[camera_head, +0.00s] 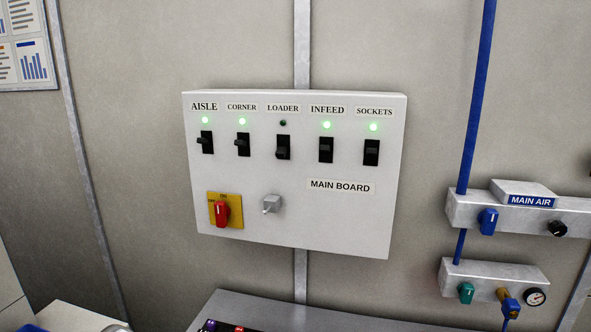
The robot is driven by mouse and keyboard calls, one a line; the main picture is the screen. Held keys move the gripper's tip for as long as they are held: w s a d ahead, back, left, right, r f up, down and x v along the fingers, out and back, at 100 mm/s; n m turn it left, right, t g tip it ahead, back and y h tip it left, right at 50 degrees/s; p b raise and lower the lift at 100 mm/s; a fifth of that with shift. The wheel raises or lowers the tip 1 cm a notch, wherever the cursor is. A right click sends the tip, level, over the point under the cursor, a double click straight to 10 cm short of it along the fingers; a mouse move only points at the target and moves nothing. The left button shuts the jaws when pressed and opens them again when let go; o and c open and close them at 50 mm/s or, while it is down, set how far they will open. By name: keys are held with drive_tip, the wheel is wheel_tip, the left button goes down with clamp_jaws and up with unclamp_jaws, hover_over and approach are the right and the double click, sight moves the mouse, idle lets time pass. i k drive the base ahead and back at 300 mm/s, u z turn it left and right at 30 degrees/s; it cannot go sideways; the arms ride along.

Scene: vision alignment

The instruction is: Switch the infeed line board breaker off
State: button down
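The white main board (345,225) is fixed to the grey wall in the middle of the camera_head view. The INFEED label (327,110) is fourth from the left in its top row. A green lamp (326,125) glows below that label. The black infeed breaker (326,149) sits under the lamp, with its lever toward the upper part of its slot. My gripper is not in view.
Similar breakers flank it: loader (283,148), with a dark lamp, and sockets (371,152), lit green. Below are a red rotary switch (222,213) and a grey toggle (271,204). A console (290,306) stands below; MAIN AIR fittings (515,208) are right.

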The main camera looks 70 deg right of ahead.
sight(323, 149)
drive_tip(key=z, duration=2.15)
